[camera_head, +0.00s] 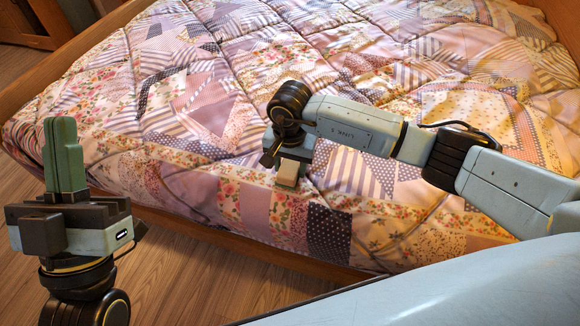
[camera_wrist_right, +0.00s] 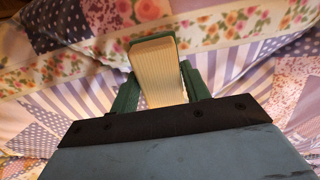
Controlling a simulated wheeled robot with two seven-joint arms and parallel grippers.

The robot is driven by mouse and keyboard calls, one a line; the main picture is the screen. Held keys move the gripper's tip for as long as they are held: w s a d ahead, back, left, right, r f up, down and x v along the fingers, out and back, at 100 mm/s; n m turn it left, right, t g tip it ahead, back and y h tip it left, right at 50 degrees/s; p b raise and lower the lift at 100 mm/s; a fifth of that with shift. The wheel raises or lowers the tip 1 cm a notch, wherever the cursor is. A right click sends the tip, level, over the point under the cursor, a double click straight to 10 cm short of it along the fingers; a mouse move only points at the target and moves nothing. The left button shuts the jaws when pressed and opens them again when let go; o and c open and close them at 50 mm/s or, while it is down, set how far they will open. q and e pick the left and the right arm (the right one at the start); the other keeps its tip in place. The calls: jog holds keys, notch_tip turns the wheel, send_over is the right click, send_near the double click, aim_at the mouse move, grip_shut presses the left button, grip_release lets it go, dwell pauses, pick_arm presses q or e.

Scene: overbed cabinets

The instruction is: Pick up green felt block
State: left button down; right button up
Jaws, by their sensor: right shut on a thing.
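A cream, ribbed block with a green edge (camera_wrist_right: 154,62) sits between the green fingers of my right gripper (camera_wrist_right: 158,85) in the right wrist view. The green edge fits the green felt block, but its far side is hidden. In the head view the block shows as a small tan piece (camera_head: 287,174) at the tip of my right gripper (camera_head: 290,158), over the near part of the bed. I cannot tell whether it touches the quilt. My left gripper (camera_head: 64,155) points up at the far left, away from the bed, with its green fingers together and nothing visible between them.
A patchwork quilt (camera_head: 200,105) covers the bed and has soft folds. The wooden bed rail (camera_head: 255,245) runs along the near edge. Wooden floor (camera_head: 170,275) lies in front, and a wooden piece of furniture (camera_head: 35,20) stands at the top left.

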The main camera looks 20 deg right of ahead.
aim_at(290, 165)
jog(key=shift+r, duration=0.1)
